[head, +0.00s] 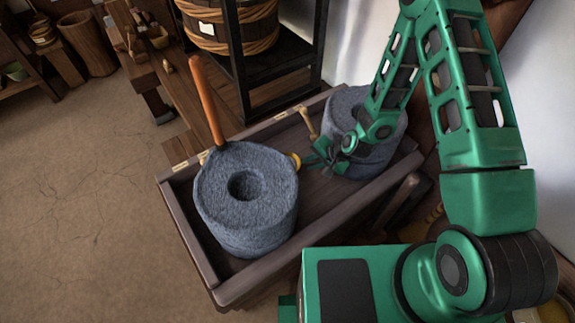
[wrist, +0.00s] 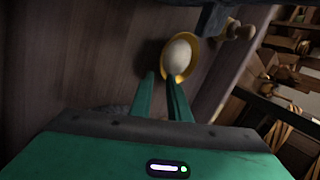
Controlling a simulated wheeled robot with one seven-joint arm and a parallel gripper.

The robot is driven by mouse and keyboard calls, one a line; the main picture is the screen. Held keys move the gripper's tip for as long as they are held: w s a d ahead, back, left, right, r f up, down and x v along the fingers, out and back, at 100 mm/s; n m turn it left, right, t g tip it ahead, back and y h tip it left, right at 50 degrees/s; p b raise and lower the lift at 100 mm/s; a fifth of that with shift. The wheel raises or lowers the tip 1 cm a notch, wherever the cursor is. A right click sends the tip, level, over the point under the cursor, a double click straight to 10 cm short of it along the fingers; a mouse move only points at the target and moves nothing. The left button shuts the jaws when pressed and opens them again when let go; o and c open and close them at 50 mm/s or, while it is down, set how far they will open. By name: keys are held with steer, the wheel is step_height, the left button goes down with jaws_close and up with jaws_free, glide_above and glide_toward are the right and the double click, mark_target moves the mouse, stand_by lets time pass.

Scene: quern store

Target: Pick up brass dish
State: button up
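The brass dish (head: 294,160) shows as a small golden edge beside the near stone in the head view, mostly hidden by that stone. In the wrist view the brass dish (wrist: 165,60) has a yellow rim around a pale oval middle. My gripper (head: 313,160) is low inside the wooden tray, just right of the dish. In the wrist view my gripper (wrist: 161,76) has its two fingers apart, with a narrow gap between them. The right finger overlaps the lower rim and the left finger is beside it. I cannot tell whether either touches.
A large grey quern stone (head: 230,210) with a centre hole and wooden handle (head: 205,98) fills the tray's near end. Another stone (head: 345,103) stands behind my gripper. The wooden tray (head: 325,228) has raised walls. A rack (head: 280,75) with a barrel stands behind.

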mark_target(299, 167)
steer(key=x, duration=0.4)
steer(key=shift+s+a, duration=0.3)
steer(key=shift+a, duration=0.05)
steer(key=shift+w+a+f, duration=0.25)
steer(key=shift+f, duration=0.25)
steer(key=shift+c, duration=0.2)
jaws_close()
